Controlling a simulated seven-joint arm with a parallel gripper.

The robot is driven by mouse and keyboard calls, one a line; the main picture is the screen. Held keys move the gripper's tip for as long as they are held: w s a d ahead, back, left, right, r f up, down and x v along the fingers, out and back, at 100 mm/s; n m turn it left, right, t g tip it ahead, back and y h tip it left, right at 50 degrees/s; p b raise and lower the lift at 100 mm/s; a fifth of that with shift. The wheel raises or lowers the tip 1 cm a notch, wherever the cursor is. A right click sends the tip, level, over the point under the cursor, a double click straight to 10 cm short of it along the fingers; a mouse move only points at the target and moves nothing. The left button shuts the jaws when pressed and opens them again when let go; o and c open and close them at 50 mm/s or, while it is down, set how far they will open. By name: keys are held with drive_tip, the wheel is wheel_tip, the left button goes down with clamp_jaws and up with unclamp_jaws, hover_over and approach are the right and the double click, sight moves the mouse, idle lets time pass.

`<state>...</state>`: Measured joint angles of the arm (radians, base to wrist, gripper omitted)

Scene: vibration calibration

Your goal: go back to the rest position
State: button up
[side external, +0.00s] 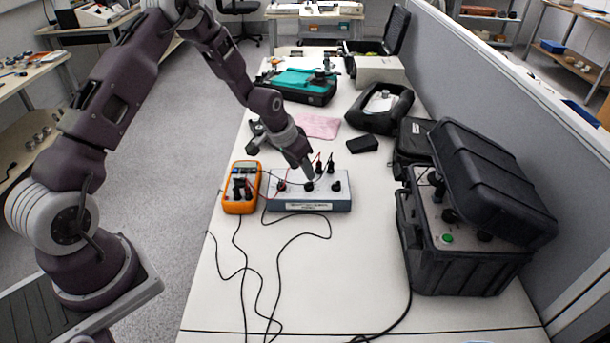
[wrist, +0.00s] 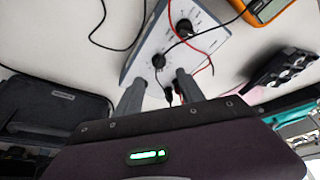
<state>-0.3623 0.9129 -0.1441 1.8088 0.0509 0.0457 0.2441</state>
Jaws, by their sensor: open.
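My gripper (side external: 309,176) is low over the blue-grey box with black knobs (side external: 310,205) on the white table. In the wrist view, its two grey fingers (wrist: 160,90) are apart, with no object clearly held. The box's panel (wrist: 205,38) lies beyond the fingertips, and a black plug with a thin lead (wrist: 168,94) shows in the gap between them. Whether the fingers touch the box or its plugs cannot be told. My arm reaches across from the left in the side view.
An orange multimeter (side external: 241,188) stands left of the box, with black cables (side external: 285,245) running to the front. Upright black plugs (side external: 325,166) stand close to the gripper. An open black case (side external: 470,215) is at right, against a grey partition (side external: 500,95). The front tabletop is mostly clear.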

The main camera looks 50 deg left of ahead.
drive_tip(key=s+d+r, duration=0.3)
drive_tip(key=s+r, duration=0.2)
drive_tip(key=r, duration=0.5)
drive_tip(key=s+d+r, duration=0.3)
drive_tip(key=s+r, duration=0.2)
drive_tip(key=r, duration=0.5)
drive_tip(key=s+d+r, duration=0.1)
drive_tip(key=s+r, duration=0.1)
drive_tip(key=s, duration=0.6)
drive_tip(key=s+d+r, duration=0.2)
drive_tip(key=s+r, duration=0.1)
drive_tip(key=s, duration=0.5)
drive_tip(key=s+d+r+t, duration=0.1)
drive_tip(key=s+d+r, duration=0.1)
drive_tip(key=s, duration=0.6)
drive_tip(key=shift+s+r, duration=0.35)
drive_tip(key=shift+s, duration=0.05)
drive_tip(key=shift+a, duration=0.1)
